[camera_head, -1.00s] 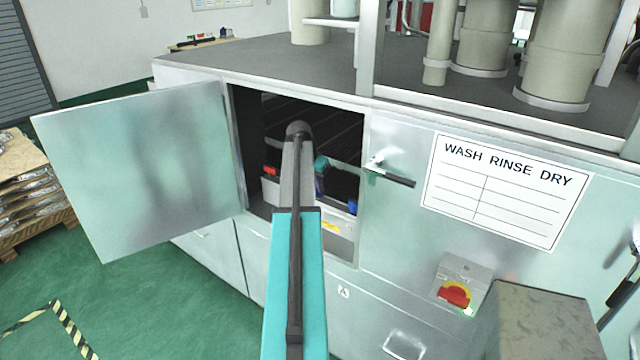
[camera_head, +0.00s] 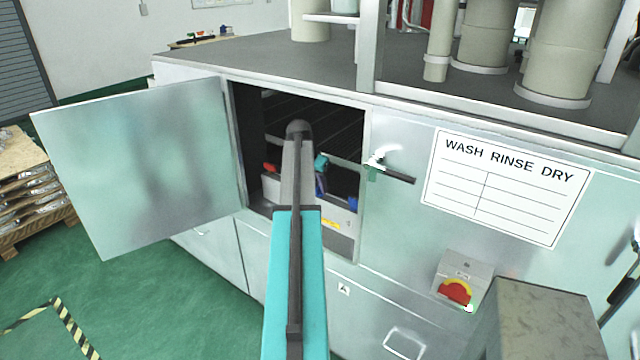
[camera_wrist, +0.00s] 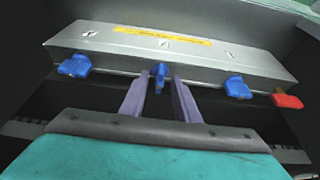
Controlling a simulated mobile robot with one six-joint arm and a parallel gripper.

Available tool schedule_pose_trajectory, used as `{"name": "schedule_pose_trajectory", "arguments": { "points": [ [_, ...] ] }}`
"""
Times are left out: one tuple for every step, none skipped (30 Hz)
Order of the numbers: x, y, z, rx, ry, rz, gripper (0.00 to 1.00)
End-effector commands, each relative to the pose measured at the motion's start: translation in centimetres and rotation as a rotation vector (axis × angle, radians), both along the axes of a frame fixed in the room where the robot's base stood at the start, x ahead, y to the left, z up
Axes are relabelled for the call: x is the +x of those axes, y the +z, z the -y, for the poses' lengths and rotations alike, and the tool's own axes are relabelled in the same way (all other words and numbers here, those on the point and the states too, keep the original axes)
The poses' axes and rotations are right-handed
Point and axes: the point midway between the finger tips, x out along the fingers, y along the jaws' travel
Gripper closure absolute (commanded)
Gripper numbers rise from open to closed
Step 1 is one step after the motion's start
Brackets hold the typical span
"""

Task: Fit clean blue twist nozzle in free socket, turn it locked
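A grey metal spray bar (camera_wrist: 215,58) with a yellow label crosses the wrist view. A blue twist nozzle (camera_wrist: 159,72) sits at its front edge, between the two fingertips of my gripper (camera_wrist: 160,80). The fingers appear closed on its sides; fine contact is hard to see. This nozzle looks narrow, while another blue nozzle at the left (camera_wrist: 75,66) and one at the right (camera_wrist: 237,88) look wide. A red nozzle (camera_wrist: 288,101) is at the far right end. In the head view the bar (camera_head: 345,222) shows inside the opening, partly hidden by my arm.
The washer cabinet's door (camera_head: 140,165) stands open to the left. A door handle (camera_head: 390,171) juts out right of the opening. A red and yellow rotary switch (camera_head: 457,291) is lower right. The opening is narrow around my arm.

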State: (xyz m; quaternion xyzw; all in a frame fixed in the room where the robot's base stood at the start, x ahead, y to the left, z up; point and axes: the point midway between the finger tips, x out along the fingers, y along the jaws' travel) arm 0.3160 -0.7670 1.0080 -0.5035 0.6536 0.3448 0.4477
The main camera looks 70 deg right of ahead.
Motion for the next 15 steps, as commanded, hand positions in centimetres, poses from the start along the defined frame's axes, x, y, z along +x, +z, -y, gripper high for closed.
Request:
{"name": "schedule_pose_trajectory", "arguments": {
  "points": [
    [0.0, 0.1, 0.0, 0.0, 0.0, 0.0, 0.71],
    [0.0, 0.1, -0.1, 0.0, 0.0, 0.0, 0.71],
    [0.0, 0.3, -0.1, 0.0, 0.0, 0.0, 0.71],
    [0.0, 0.4, -0.2, 0.0, 0.0, 0.0, 0.71],
    [0.0, 0.5, -0.2, 0.0, 0.0, 0.0, 0.71],
    [0.0, 0.7, -0.3, 0.0, 0.0, 0.0, 0.71],
    [0.1, 0.9, -0.4, -0.001, 0.0, 0.001, 0.71],
    [0.1, 1.2, -0.4, -0.001, 0.0, 0.001, 0.71],
    [0.1, 1.5, -0.6, -0.002, 0.0, 0.0, 0.71],
    [0.1, 1.7, -0.7, -0.002, 0.001, 0.001, 0.71],
    [0.1, 2.0, -0.8, -0.001, 0.0, 0.001, 0.71],
    [0.1, 2.3, -1.0, -0.001, 0.0, 0.001, 0.71],
    [0.1, 2.7, -1.0, -0.001, 0.0, 0.001, 0.71],
    [0.2, 3.0, -1.1, -0.002, 0.001, 0.001, 0.71],
    [0.2, 3.5, -1.3, -0.002, 0.001, 0.001, 0.71]
  ]
}}
